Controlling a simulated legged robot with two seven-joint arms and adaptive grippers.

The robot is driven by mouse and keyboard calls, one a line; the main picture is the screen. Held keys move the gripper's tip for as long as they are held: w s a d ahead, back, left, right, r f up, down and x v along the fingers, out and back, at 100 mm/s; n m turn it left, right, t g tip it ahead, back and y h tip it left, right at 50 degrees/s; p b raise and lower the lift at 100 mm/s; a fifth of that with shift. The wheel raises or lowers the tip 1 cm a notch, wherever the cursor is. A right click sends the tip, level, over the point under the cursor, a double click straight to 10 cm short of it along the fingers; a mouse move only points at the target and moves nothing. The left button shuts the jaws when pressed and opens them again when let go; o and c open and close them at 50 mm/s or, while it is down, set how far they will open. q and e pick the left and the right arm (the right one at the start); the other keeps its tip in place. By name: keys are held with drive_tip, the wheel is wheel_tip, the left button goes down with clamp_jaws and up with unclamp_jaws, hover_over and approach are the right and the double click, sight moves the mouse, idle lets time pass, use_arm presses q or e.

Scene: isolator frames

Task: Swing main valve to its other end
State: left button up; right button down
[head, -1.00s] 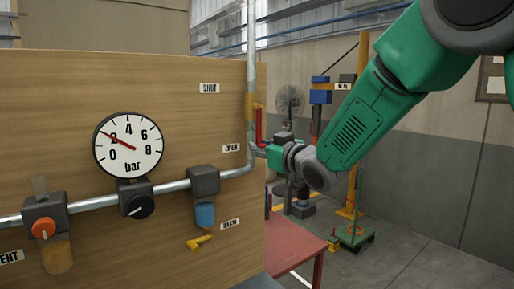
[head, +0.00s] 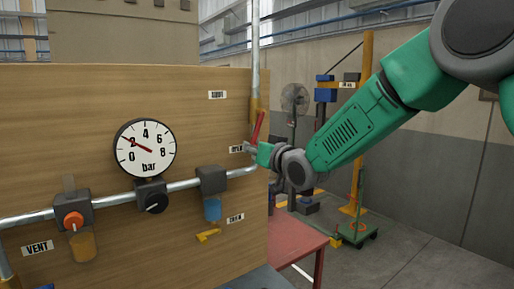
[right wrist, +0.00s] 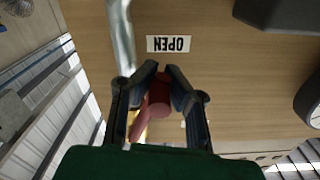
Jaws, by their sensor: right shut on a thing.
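The main valve's red lever (head: 259,127) stands at the right edge of the wooden panel, on the vertical pipe, leaning with its top to the right. A brass-coloured part (head: 254,103) shows on the pipe behind it. My right gripper (head: 251,149) is at the lever's lower part, near the OPEN label. In the right wrist view its two dark fingers (right wrist: 161,72) close around the red lever (right wrist: 158,97), with the OPEN label (right wrist: 168,44) upside down just beyond. The SHUT label (head: 217,95) is higher on the panel. My left gripper is not in view.
A round gauge (head: 146,148) reads about 2 bar. A red table (head: 296,243) stands right of the panel.

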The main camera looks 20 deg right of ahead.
drive_tip(key=shift+s+a+m, duration=0.25)
drive_tip(key=shift+a+m, duration=0.15)
drive_tip(key=shift+a, duration=0.2)
drive_tip(key=m, duration=0.1)
drive_tip(key=a+r+m, duration=0.1)
drive_tip(key=shift+s+a+r+m, duration=0.2)
drive_tip(key=shift+s+m, duration=0.05)
drive_tip(key=shift+m, duration=0.15)
drive_tip(key=a+r+m, duration=0.2)
drive_tip(key=m, duration=0.1)
drive_tip(key=shift+s+r+m, duration=0.25)
drive_tip(key=shift+s+m, duration=0.05)
drive_tip(key=r+m, duration=0.1)
drive_tip(key=m, duration=0.1)
drive_tip(key=a+r+m, duration=0.1)
drive_tip(key=r+m, duration=0.1)
drive_tip(key=shift+s+r, duration=0.2)
drive_tip(key=shift+r+m, duration=1)
drive_tip(key=shift+m, duration=0.1)
drive_tip(key=c, duration=1.5)
unclamp_jaws()
drive_tip(key=shift+s, duration=0.1)
drive_tip(key=shift+d, duration=0.1)
drive_tip(key=shift+s+d+f, duration=0.1)
drive_tip(key=shift+f, duration=0.05)
